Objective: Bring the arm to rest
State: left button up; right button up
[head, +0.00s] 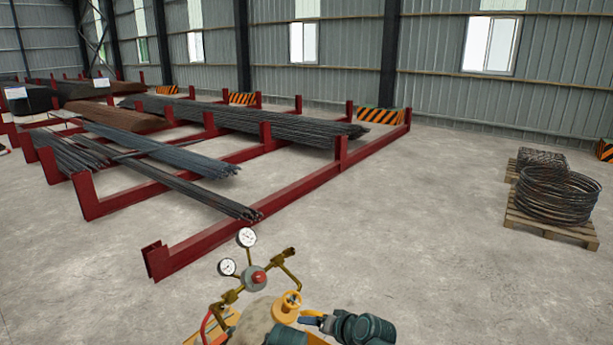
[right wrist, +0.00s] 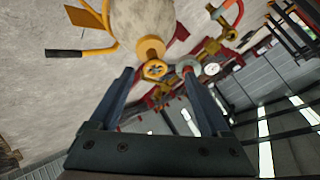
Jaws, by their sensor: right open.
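My right arm (head: 362,328) comes in at the bottom of the head view, with its gripper (head: 311,320) beside a yellow valve handwheel (head: 292,300). In the right wrist view the gripper (right wrist: 158,74) is open, its two dark fingers apart. The handwheel (right wrist: 154,70) shows between the fingertips; whether a finger touches it I cannot tell. The wheel sits on top of a pale rounded cylinder (right wrist: 140,22). My left gripper is not in view.
A regulator (head: 253,277) with two gauges stands close behind the handwheel. Red racks (head: 210,238) with rebar bundles (head: 245,122) stand at the left and back. Coiled wire (head: 556,192) lies on pallets at the right. The floor between is clear.

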jog(key=s+d+f+n+g+h+b, duration=0.1)
jog(key=s+d+f+g+h, duration=0.2)
jog(key=s+d+f+g, duration=0.25)
jog(key=s+d+f+n+g+h, duration=0.1)
jog(key=s+d+f+g+h, duration=0.2)
jog(key=s+d, duration=0.45)
jog(key=s+a+f+n+b, duration=0.1)
jog(key=a+f+b, duration=0.2)
jog(key=f+b, duration=0.4)
jog(key=s+a+f+n+h+b, duration=0.1)
jog(key=a+f+b, duration=0.2)
jog(key=f+b, duration=0.5)
jog(key=s+a+f+n+b, duration=0.1)
jog(key=a+f+b, duration=0.2)
jog(key=f+b, duration=0.5)
jog(key=shift+s+a+f+n, duration=0.2)
jog(key=shift+s+f+n, duration=0.1)
jog(key=shift+s, duration=0.1)
jog(key=shift+r, duration=0.1)
